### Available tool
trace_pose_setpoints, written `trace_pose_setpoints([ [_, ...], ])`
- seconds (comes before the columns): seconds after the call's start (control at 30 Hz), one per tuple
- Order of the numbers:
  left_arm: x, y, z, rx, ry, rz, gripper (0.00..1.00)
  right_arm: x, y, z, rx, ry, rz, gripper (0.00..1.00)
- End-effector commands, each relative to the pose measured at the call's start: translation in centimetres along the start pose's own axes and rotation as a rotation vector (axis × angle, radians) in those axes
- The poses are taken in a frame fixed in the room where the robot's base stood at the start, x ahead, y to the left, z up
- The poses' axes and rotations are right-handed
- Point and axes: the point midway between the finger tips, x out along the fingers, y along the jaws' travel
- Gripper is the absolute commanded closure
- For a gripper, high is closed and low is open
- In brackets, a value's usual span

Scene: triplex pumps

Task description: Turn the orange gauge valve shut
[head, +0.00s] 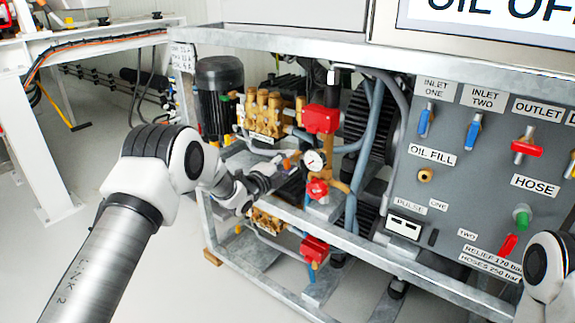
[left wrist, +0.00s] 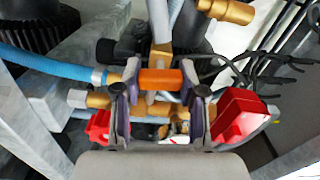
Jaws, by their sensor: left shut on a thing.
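The orange valve handle (head: 291,160) is a small piece just left of the round white pressure gauge (head: 315,160) on the pump's brass pipework. In the left wrist view the orange handle (left wrist: 160,79) lies crosswise between the two fingers, with brass fittings behind it. My left gripper (head: 284,167) is shut on this handle, one finger at each end, as it also shows in the left wrist view (left wrist: 160,86). The gripper hides part of the handle in the head view. Only a link of my right arm shows at the lower right; its gripper is out of view.
Red valve parts (head: 321,119) and a red knob (head: 317,189) sit close around the gauge. A galvanised frame rail (head: 330,237) runs in front below. A grey control panel (head: 455,185) with coloured valves stands on the right. Floor at the left is clear.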

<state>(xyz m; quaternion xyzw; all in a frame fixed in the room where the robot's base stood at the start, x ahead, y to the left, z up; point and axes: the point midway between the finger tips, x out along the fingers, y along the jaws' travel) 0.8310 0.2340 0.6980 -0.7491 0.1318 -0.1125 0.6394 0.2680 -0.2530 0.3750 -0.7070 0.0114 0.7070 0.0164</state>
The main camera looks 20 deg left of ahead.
Motion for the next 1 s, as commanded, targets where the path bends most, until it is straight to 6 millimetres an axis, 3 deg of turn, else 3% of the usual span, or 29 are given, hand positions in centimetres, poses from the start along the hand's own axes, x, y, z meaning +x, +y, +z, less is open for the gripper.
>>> trace_pose_setpoints([
  [0.33, -0.01, 0.17, 0.01, 0.150, 0.000, 0.001, 0.94, 0.48, 0.00, 0.00, 0.000, 0.000, 0.000, 0.60],
  [0.87, -0.02, 0.17, -0.01, 0.175, 0.001, 0.002, 0.94, 0.51, 0.00, 0.00, 0.000, 0.000, 0.000, 0.60],
  [0.9, -0.02, 0.17, -0.01, 0.174, 0.001, 0.002, 0.45, 0.51, 0.00, 0.00, 0.000, 0.000, 0.000, 0.60],
  [0.93, -0.01, 0.17, -0.01, 0.174, 0.001, 0.002, 0.35, 0.51, 0.00, 0.00, 0.000, 0.000, 0.000, 0.60],
  [1.0, -0.01, 0.15, -0.01, 0.174, 0.001, 0.001, 0.33, 0.51, 0.00, 0.00, 0.000, 0.000, 0.000, 0.60],
])
